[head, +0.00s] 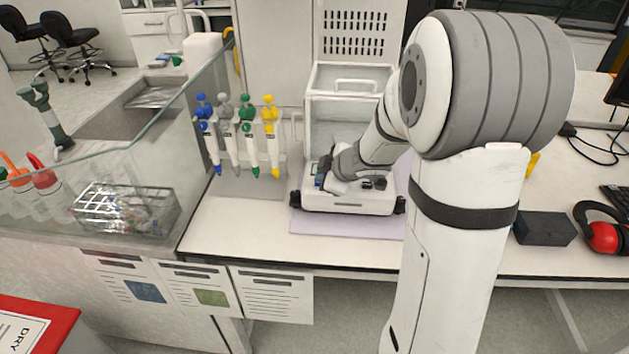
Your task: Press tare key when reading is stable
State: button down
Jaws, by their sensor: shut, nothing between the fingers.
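The balance (346,204) is a white unit with a clear glass draft shield (347,112) behind its front panel. It stands on a pale lilac mat (320,224) on the white bench. My gripper (322,183) is shut and empty, low over the left part of the balance's front panel. Its fingertips are at or just above the small display area; I cannot tell whether they touch. The gripper and wrist cover much of the panel. The tare key and the reading cannot be made out.
A rack of several coloured pipettes (240,135) stands left of the balance. A glass screen (205,90) and a wire basket (125,208) are further left. A dark box (544,228) and red ear defenders (605,236) lie right. The bench front beside the mat is clear.

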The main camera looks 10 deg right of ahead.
jog(key=shift+r+p, duration=0.8)
jog(key=shift+p, duration=0.15)
jog(key=shift+r, duration=0.1)
notch_tip(320, 180, up, 5)
jog(key=p, duration=0.5)
jog(key=shift+p, duration=0.4)
